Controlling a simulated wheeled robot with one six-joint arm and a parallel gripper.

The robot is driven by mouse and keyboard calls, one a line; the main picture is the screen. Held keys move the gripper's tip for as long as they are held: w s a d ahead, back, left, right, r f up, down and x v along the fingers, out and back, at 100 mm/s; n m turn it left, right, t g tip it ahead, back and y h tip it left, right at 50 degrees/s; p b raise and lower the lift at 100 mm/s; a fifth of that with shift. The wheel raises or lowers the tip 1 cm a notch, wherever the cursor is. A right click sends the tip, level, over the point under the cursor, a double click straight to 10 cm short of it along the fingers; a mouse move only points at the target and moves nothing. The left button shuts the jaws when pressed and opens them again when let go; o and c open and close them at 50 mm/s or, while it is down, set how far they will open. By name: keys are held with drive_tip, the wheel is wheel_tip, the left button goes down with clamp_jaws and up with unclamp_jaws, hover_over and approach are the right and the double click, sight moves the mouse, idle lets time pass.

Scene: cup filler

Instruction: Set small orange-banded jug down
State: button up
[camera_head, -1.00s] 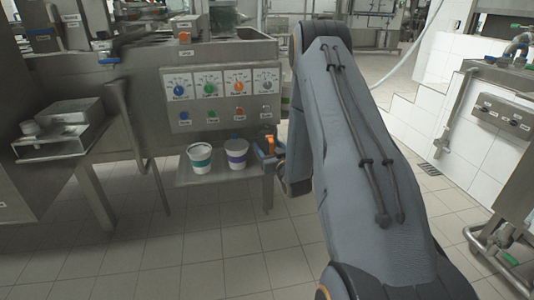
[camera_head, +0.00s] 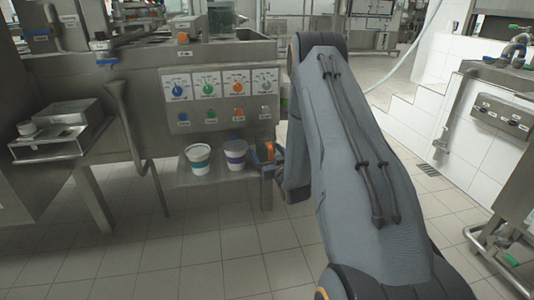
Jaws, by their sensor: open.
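The small orange-banded jug (camera_head: 264,151) is at the right end of the low metal shelf (camera_head: 213,176), mostly covered by my gripper; only a patch of orange shows clearly. My gripper (camera_head: 266,159) is open around or right against the jug; the overlap hides which. I cannot tell whether the jug's base touches the shelf. A white jug with a purple band (camera_head: 235,155) stands upright just left of my gripper. A white jug with a teal band (camera_head: 198,158) stands upright further left.
A panel with several coloured knobs (camera_head: 222,98) rises behind the shelf. A bent metal pipe (camera_head: 125,120) and a side counter with a metal box (camera_head: 65,120) stand to the left. The tiled floor (camera_head: 190,250) in front is clear. A white tiled wall (camera_head: 470,150) is at the right.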

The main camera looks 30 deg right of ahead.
drive_tip(key=s+a+p, duration=0.1)
drive_tip(key=s+p, duration=0.1)
drive_tip(key=s, duration=1)
drive_tip(key=shift+a, duration=0.25)
drive_tip(key=shift+r, duration=0.1)
